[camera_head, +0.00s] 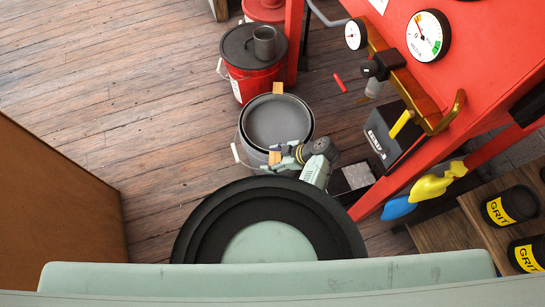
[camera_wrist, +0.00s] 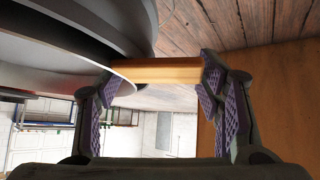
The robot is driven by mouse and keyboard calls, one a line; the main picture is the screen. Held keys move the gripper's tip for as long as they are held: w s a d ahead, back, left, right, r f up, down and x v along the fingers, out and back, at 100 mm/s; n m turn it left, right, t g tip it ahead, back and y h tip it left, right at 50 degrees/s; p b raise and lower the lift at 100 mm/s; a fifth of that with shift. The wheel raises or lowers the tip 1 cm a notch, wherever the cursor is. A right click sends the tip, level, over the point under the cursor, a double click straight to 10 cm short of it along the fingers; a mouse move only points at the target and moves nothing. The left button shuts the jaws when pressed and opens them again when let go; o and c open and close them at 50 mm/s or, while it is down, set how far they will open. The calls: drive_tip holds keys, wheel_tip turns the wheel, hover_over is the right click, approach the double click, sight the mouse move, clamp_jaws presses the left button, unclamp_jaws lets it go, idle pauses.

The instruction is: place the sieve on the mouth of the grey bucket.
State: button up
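The grey bucket (camera_head: 250,153) stands on the wooden floor, mostly covered from above. The sieve (camera_head: 270,122) is a round grey pan with two wooden handle blocks. In the head view it lies over the bucket's mouth, roughly centred. I cannot tell whether its rim rests on the bucket or hovers slightly above. My gripper (camera_head: 282,157) is at the near handle. The pale sieve (camera_wrist: 50,65) fills the left there.
A red bucket (camera_head: 253,83) with a dark lid and a grey cup (camera_head: 264,43) stands behind. The red bench (camera_head: 480,75) with gauges is at right, a dark box (camera_head: 392,135) beneath it. GRIT tins (camera_head: 510,206) stand at lower right. A brown panel (camera_head: 55,205) is at left.

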drive_tip(key=o, duration=0.4)
drive_tip(key=shift+r, duration=0.1)
drive_tip(key=shift+r, duration=0.1)
